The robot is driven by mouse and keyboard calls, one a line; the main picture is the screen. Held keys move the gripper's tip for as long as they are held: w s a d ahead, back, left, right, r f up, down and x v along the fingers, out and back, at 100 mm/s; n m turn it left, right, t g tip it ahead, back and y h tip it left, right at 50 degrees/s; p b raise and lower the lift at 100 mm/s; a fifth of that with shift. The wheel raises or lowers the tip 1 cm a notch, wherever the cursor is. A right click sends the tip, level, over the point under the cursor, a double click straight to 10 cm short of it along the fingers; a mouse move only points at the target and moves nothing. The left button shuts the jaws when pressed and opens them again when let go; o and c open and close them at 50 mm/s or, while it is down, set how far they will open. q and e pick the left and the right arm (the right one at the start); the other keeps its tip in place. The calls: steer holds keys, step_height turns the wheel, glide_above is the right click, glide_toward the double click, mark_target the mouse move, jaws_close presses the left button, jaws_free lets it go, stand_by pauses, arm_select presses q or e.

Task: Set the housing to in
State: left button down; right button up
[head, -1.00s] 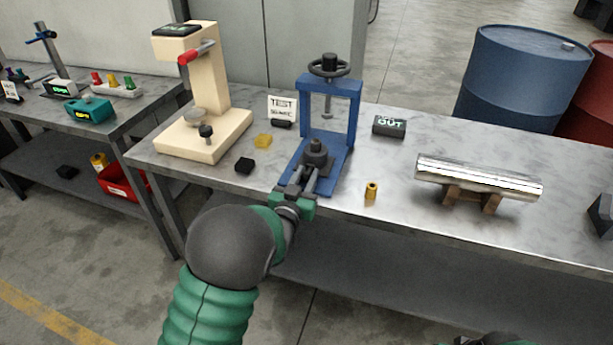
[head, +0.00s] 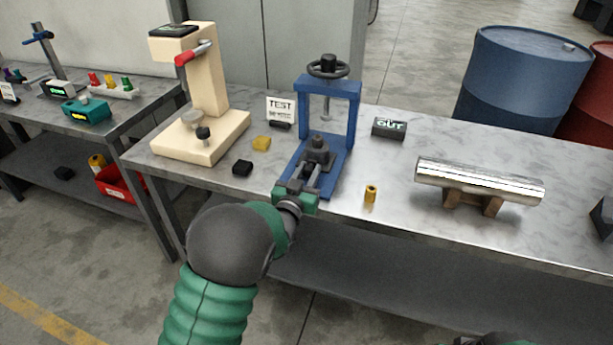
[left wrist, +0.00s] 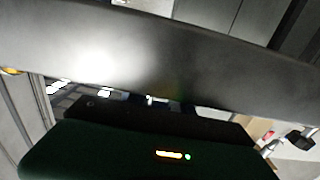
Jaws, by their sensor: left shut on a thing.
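The dark grey housing (head: 318,151) sits low in the blue press frame (head: 343,102), under its screw and handwheel (head: 328,67). My left gripper (head: 309,175) reaches in from the front with its fingers against the housing, shut on it. The fingers hide part of its near side. In the left wrist view a large grey surface fills the top, above my green gripper body, and the fingertips cannot be made out. A sliver of my right arm or gripper shows at the bottom edge of the head view.
A TEST card (head: 281,109), a yellow block (head: 262,143) and a black block (head: 242,168) lie left of the press. A cream press (head: 215,95) stands farther left. A brass piece (head: 371,193) and a shiny cylinder on a wooden cradle (head: 478,180) are to the right.

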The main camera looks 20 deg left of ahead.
arm_select(q)
steer(key=shift+w+d+f, duration=0.1)
steer(key=shift+w+f, duration=0.15)
steer(key=shift+w, duration=0.4)
steer(key=shift+s+r, duration=0.1)
steer(key=shift+s, duration=0.1)
steer(key=c, duration=1.5)
jaws_free()
steer(key=shift+s+r, duration=0.1)
steer(key=o, duration=0.4)
steer(key=shift+c, duration=0.2)
arm_select(e)
steer(key=shift+w+f, duration=0.1)
steer(key=shift+w, duration=0.2)
arm_select(q)
steer(key=s+p, duration=0.9)
steer(key=s, duration=0.7)
steer(key=shift+s+a+p, duration=0.35)
steer(key=shift+p, duration=0.05)
arm_select(e)
steer(key=w+v, duration=0.2)
steer(key=v, duration=0.7)
steer(key=shift+r, duration=0.5)
